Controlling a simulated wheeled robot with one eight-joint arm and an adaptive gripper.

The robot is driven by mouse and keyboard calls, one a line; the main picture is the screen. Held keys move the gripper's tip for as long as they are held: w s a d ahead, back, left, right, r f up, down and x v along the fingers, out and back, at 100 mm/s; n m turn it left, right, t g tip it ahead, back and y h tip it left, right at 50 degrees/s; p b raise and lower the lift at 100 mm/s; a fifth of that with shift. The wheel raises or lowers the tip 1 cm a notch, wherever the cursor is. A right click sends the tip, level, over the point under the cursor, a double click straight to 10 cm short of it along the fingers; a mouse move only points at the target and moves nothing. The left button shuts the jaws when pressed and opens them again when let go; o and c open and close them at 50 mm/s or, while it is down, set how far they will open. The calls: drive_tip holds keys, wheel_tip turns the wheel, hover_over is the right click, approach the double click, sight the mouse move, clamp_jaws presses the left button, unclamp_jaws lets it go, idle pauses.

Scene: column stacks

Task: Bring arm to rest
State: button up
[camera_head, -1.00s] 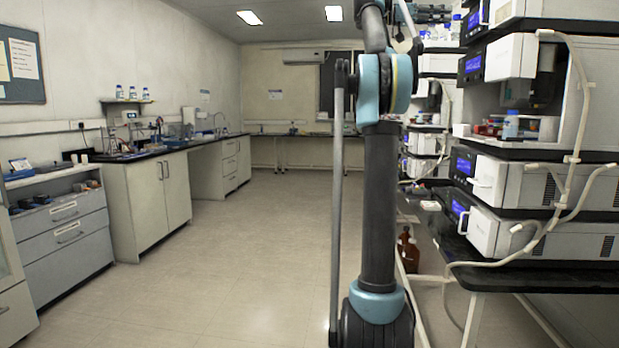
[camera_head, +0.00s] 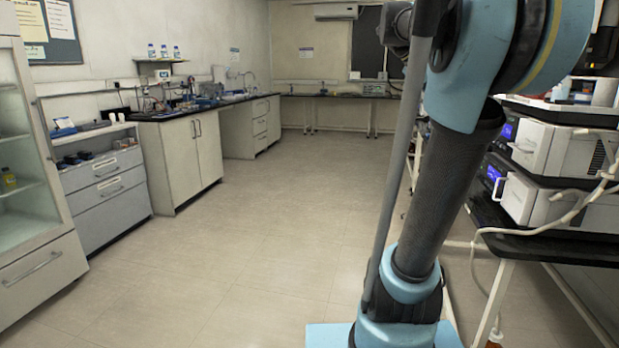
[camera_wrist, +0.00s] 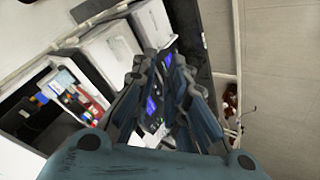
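My arm (camera_head: 455,175) stands folded in front of the camera in the head view, its teal and black links filling the right-centre. My gripper does not show in the head view. In the wrist view my gripper (camera_wrist: 161,72) points at the instrument stack, with a narrow gap between its two ribbed dark fingers. Blue displays show through this gap, and nothing is held. Its distance from the stack is hard to tell.
White instrument stacks (camera_head: 560,152) stand on a black bench (camera_head: 560,244) at the right, close behind my arm. A glass-front cabinet (camera_head: 40,255) and a grey drawer unit (camera_head: 112,208) line the left. The floor (camera_head: 270,235) between is clear.

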drive_tip(key=s+a+f+n+y, duration=0.2)
drive_tip(key=s+a+f, duration=0.3)
drive_tip(key=f, duration=0.8)
drive_tip(key=s+a+f+n+t+y, duration=0.1)
drive_tip(key=s+a+f+n+y, duration=0.2)
drive_tip(key=f, duration=1)
drive_tip(key=s+a+f+n+t+y, duration=0.1)
drive_tip(key=s+a+f+n+y, duration=0.2)
drive_tip(key=s+a+f, duration=0.5)
drive_tip(key=a+f+n, duration=0.1)
drive_tip(key=a+f, duration=0.2)
drive_tip(key=f, duration=0.3)
drive_tip(key=shift+s+a, duration=0.35)
drive_tip(key=shift+s, duration=0.05)
